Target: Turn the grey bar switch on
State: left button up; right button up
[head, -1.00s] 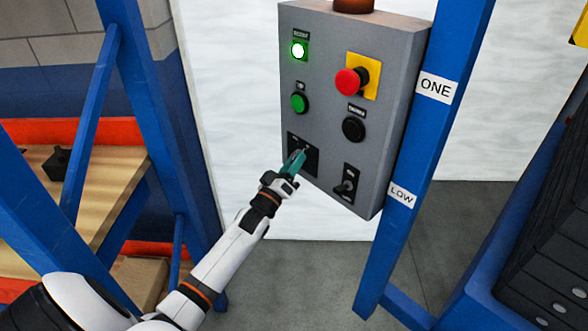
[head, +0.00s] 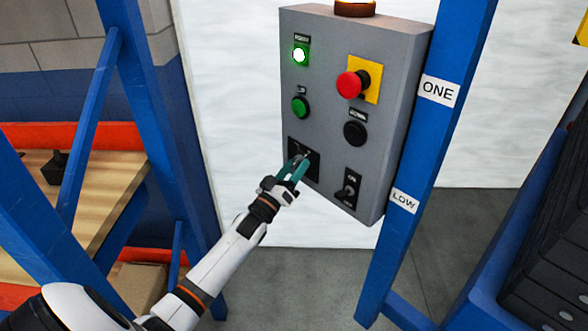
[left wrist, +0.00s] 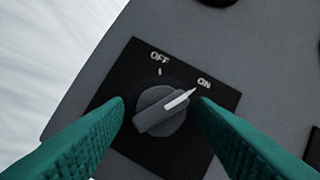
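The grey bar switch (left wrist: 155,118) is a round grey knob with a raised bar on a black plate (left wrist: 135,60). Its white line points at the ON mark, to the right of OFF. In the head view the black plate (head: 312,164) is at the lower left of the grey control box (head: 325,105), and my gripper partly covers the switch. My left gripper (head: 297,163) is open at the switch. In the left wrist view its teal fingers stand on either side of the knob, apart from it. My right gripper is not in view.
The box also carries a lit green lamp (head: 300,55), a green button (head: 300,107), a red mushroom button (head: 350,84), a black button (head: 355,132) and a black lever switch (head: 347,189). An amber beacon (head: 355,8) is on top. A blue post (head: 425,150) stands close right.

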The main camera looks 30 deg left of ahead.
pick_arm(q)
jog(key=shift+s+f, duration=0.25)
jog(key=shift+s, duration=0.2)
jog(key=b+v, duration=0.1)
jog(key=v, duration=1)
jog(key=shift+b, duration=0.3)
jog(key=s+d+f+m+g+y, duration=0.1)
jog(key=s+f+g, duration=0.2)
jog(key=f, duration=0.8)
jog(key=s+d+f+g+p, duration=0.1)
jog(key=s+f+g, duration=0.2)
jog(key=f, duration=0.7)
jog(key=s+d+f+m+g+y, duration=0.1)
jog(key=s+f+g, duration=0.25)
jog(key=f, duration=0.75)
jog(key=s+d+f+m+g, duration=0.2)
jog(key=s+f, duration=0.4)
jog(key=s, duration=0.4)
jog(key=s+d+f+m+g, duration=0.2)
jog(key=s+d+f+g, duration=0.3)
jog(key=s, duration=0.6)
jog(key=s+d+f+m+g+h, duration=0.1)
jog(key=s+d+f+g, duration=0.3)
jog(key=s+f, duration=0.5)
jog(key=shift+s+m+p, duration=0.45)
jog(key=shift+s+m, duration=0.25)
jog(key=shift+s, duration=0.35)
